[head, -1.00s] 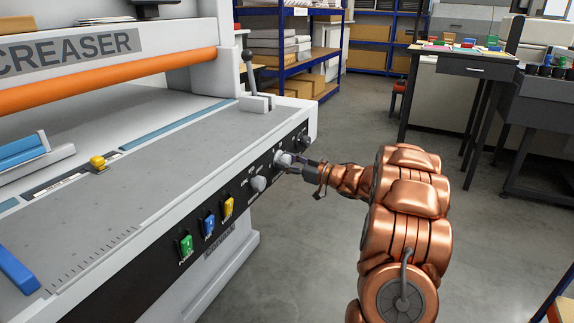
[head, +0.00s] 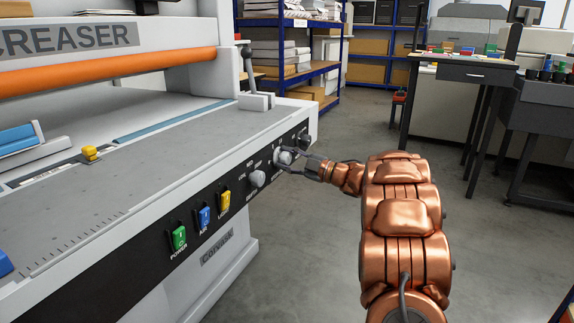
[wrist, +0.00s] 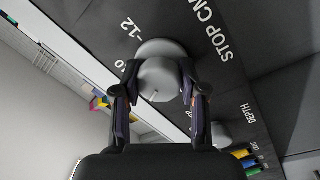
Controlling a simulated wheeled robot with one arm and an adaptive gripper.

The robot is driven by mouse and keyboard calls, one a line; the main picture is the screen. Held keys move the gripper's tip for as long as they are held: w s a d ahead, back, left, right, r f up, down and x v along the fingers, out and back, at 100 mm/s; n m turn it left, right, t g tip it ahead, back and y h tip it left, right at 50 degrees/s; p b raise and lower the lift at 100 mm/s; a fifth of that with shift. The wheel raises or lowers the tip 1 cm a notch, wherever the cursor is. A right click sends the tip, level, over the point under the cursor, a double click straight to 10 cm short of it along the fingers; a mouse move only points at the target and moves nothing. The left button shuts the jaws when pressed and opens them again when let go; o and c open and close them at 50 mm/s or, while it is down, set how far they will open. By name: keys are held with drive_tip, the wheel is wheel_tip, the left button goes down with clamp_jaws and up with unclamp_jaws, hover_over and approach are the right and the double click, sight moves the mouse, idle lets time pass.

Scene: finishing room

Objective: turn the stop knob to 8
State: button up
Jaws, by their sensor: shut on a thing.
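The stop knob (wrist: 160,80) is a light grey round knob on the creaser's black front panel, beside the lettering "STOP CM" in the wrist view. Scale marks "12" and "10" show to its left, and a small white pointer line shows on its face. It also shows in the head view (head: 284,157). My gripper (wrist: 157,90) is shut on this knob, one finger on each side. In the head view my gripper (head: 292,163) reaches the panel from the right. The mark 8 is not readable.
A second grey knob (head: 257,179) sits to the left, and a dark knob (head: 303,140) to the right. Green (head: 179,237), blue (head: 204,217) and yellow (head: 224,200) switches line the panel's lower left. The floor (head: 320,250) in front of the machine is clear.

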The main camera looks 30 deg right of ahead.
drive_tip(key=shift+n, duration=0.3)
idle(0.4)
drive_tip(key=o, duration=1.1)
drive_tip(key=shift+o, duration=0.2)
drive_tip(key=v, duration=1.2)
